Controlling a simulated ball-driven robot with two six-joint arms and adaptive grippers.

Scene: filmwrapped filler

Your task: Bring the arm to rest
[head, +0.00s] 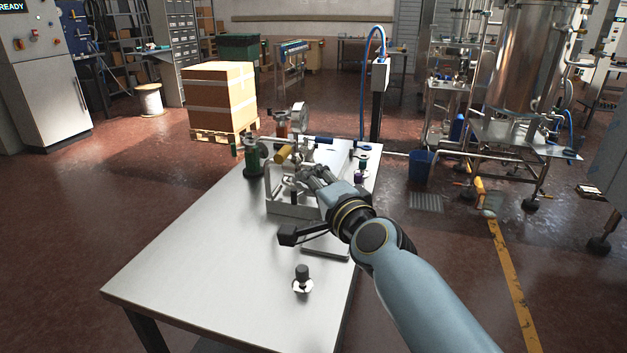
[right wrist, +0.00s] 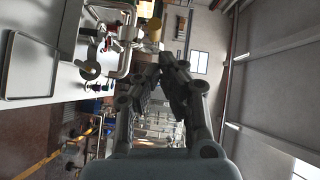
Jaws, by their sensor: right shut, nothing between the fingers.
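My right gripper (head: 312,174) is over the far right part of the steel table (head: 205,255), beside a filler apparatus with metal pipes (head: 275,195). Its fingers are shut and I see nothing between them. In the right wrist view the two fingers (right wrist: 170,65) come together at the tips, with the apparatus pipes (right wrist: 128,45) to their left. The arm comes in from the lower right of the head view and hides part of the table's right side. My left gripper is not in view.
A small dark-capped item (head: 302,280) stands near the table's front. A green bottle (head: 252,160) stands at the back left of the table. A tray (head: 327,246) lies partly under my arm. The table's left half is clear. Boxes on a pallet (head: 220,98) stand beyond.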

